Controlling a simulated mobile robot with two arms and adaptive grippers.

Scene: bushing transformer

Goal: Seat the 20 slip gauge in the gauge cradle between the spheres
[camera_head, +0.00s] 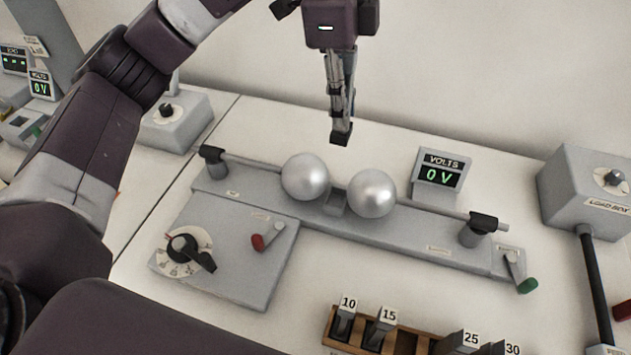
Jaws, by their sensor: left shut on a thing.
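My left gripper (341,122) hangs above and behind the two silver spheres, pointing down. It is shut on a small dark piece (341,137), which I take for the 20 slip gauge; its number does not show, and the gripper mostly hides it. The left sphere (305,177) and the right sphere (372,193) sit on a rod over a grey base. The gauge cradle (335,205) shows as a small grey holder in the gap between them, with nothing seen in it. The held piece is apart from the cradle and spheres. My right gripper is out of view.
A wooden rack (341,349) at the front holds gauges marked 10, 15, 25 and 30, with an empty slot after 15. A VOLTS display (441,174) reading 0 V stands behind the rod. A dial panel (226,250) lies front left, a load box (590,190) right.

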